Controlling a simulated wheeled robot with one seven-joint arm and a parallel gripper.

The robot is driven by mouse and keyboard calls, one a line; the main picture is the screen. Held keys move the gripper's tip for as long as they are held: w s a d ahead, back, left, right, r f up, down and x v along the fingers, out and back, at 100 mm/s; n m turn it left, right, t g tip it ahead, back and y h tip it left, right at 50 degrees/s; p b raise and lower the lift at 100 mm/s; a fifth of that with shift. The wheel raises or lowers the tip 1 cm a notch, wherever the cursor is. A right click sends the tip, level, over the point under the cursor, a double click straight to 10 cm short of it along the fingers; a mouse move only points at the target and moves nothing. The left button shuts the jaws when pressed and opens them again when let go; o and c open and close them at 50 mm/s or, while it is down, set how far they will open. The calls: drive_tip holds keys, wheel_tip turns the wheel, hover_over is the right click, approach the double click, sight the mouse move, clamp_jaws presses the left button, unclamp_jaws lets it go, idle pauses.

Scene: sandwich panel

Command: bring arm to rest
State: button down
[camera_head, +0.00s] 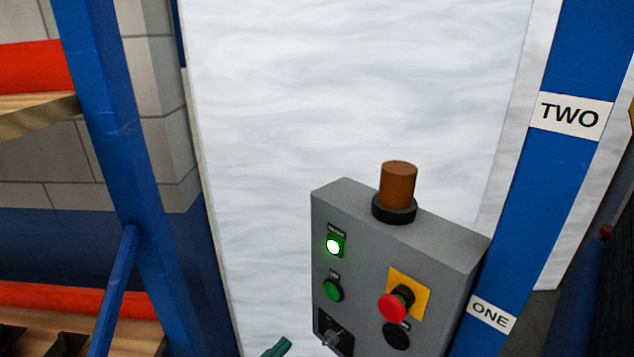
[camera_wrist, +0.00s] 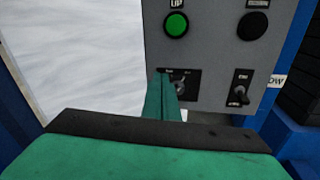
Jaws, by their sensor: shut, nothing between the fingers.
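My gripper (camera_wrist: 163,92) is green and shut, with its fingers together and nothing between them. In the wrist view it points at the lower part of a grey control panel (camera_wrist: 208,58), and its tips overlap the left part of a black-plated selector switch (camera_wrist: 180,86). I cannot tell whether they touch it. In the head view only a bit of my gripper (camera_head: 277,347) shows at the bottom edge, left of the control panel (camera_head: 365,245). The selector switch (camera_head: 332,338) shows there too, at the panel's lower left.
The panel bears a lit green lamp (camera_head: 334,246), a green button (camera_head: 333,290), a red mushroom button (camera_head: 393,306), a black button (camera_head: 397,335) and an orange beacon (camera_head: 398,186). A toggle switch (camera_wrist: 240,90) sits lower right. Blue rack posts (camera_head: 105,130) stand on both sides.

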drive_tip(key=s+d+f+m+y, duration=0.25)
drive_tip(key=f+y, duration=0.25)
drive_tip(key=f, duration=0.7)
drive_tip(key=s+d+f+m+y, duration=0.1)
drive_tip(key=s+f+m+y, duration=0.45)
drive_tip(key=s+f, duration=0.45)
drive_tip(key=s+d+r+m, duration=0.2)
drive_tip(key=s+r+m, duration=0.1)
drive_tip(key=s+m, duration=0.6)
drive_tip(key=s+d+r+m+t, duration=0.1)
drive_tip(key=s+d+r+m, duration=0.2)
drive_tip(key=s+m, duration=0.7)
drive_tip(key=shift+r, duration=0.7)
drive_tip(key=shift+h, duration=0.25)
